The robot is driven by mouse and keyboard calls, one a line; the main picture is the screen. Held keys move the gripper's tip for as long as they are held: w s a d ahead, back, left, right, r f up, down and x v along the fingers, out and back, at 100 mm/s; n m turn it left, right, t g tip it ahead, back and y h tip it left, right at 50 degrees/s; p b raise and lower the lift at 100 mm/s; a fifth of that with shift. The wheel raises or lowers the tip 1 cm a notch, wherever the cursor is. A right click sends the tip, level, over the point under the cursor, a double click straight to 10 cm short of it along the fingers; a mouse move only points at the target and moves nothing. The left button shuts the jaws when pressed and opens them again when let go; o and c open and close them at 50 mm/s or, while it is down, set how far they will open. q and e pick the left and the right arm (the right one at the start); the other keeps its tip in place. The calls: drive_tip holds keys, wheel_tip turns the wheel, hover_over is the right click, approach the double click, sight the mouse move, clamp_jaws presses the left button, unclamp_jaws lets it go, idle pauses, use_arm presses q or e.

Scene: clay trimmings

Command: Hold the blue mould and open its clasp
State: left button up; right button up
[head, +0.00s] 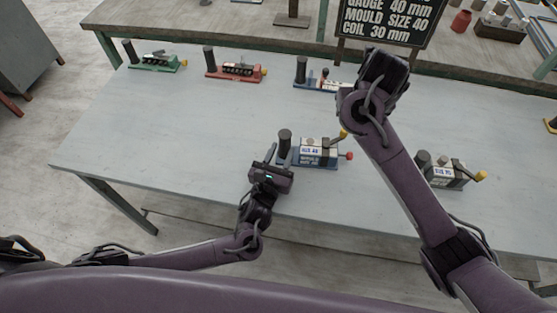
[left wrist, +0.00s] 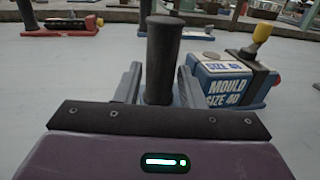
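The blue mould (head: 318,157) sits on the grey table near its front edge. Its label reads "MOULD SIZE 40" in the left wrist view (left wrist: 228,88). A dark upright handle (head: 285,143) stands at its left end. A yellow-tipped lever (head: 342,135) rises at its right end, beside a red knob (head: 350,155). My left gripper (head: 272,160) is at the handle. In the left wrist view its fingers (left wrist: 160,88) stand either side of the handle, apparently open with a small gap. My right gripper (head: 385,68) is raised above the table; its fingers are hidden.
Green (head: 153,62), red (head: 235,72) and another blue mould (head: 312,85) stand along the back. A grey mould (head: 447,175) with a yellow-tipped lever stands at the right. A black sign (head: 385,20) reads "MOULD SIZE 40". The table's left middle is clear.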

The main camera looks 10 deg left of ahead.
use_arm(q)
drive_tip(key=w, duration=0.3)
drive_tip(key=w+d, duration=0.1)
drive_tip(key=w, duration=0.1)
